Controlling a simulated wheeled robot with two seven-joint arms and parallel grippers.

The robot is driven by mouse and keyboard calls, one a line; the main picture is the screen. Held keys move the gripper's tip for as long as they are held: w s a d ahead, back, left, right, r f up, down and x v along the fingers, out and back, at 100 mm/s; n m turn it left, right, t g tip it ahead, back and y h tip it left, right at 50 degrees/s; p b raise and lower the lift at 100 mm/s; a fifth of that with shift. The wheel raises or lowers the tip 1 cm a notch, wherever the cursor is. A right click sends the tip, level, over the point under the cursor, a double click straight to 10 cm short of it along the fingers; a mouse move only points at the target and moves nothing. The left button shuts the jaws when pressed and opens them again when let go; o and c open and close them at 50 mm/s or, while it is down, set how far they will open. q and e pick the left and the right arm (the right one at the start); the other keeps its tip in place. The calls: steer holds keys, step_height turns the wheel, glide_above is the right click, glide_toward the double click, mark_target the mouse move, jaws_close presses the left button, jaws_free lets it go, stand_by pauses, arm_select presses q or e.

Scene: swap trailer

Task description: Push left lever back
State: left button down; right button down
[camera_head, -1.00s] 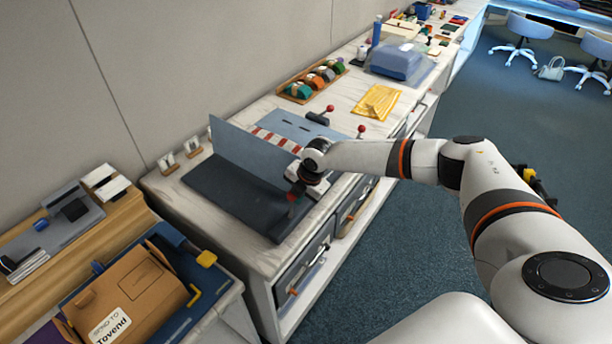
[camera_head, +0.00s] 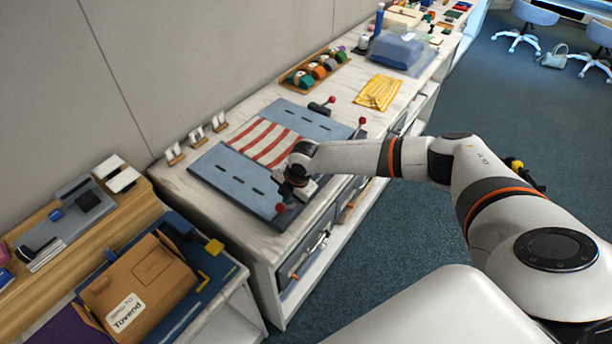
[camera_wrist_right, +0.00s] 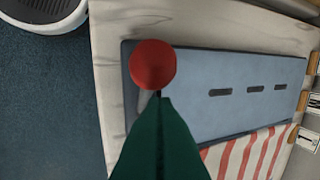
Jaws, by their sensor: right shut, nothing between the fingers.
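The left lever's red knob (camera_head: 281,207) shows at the near edge of the road model, just below my right gripper (camera_head: 287,194). In the right wrist view the red knob (camera_wrist_right: 153,64) sits right at the tips of my right gripper (camera_wrist_right: 158,97), whose green fingers are shut and empty. I cannot tell whether they touch it. The left road panel (camera_head: 233,182), blue-grey with dark dashes, lies flat beside the red-and-white striped section (camera_head: 266,141). The lever's shaft is mostly hidden. My left gripper is out of view.
Two other red-knobbed levers stand by the right road panel, one near (camera_head: 362,121) and one far (camera_head: 331,99). White card stands (camera_head: 197,138) line the back left. A yellow packet (camera_head: 378,92) and a tray of colored items (camera_head: 314,70) lie to the right.

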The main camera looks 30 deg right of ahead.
steer(key=shift+d+r, duration=0.1)
steer(key=shift+r, duration=0.3)
steer(key=s+d+p+v, duration=0.1)
steer(key=p+v, duration=0.4)
steer(key=v, duration=0.5)
steer(key=shift+s+d, duration=0.35)
steer(key=shift+s, duration=0.1)
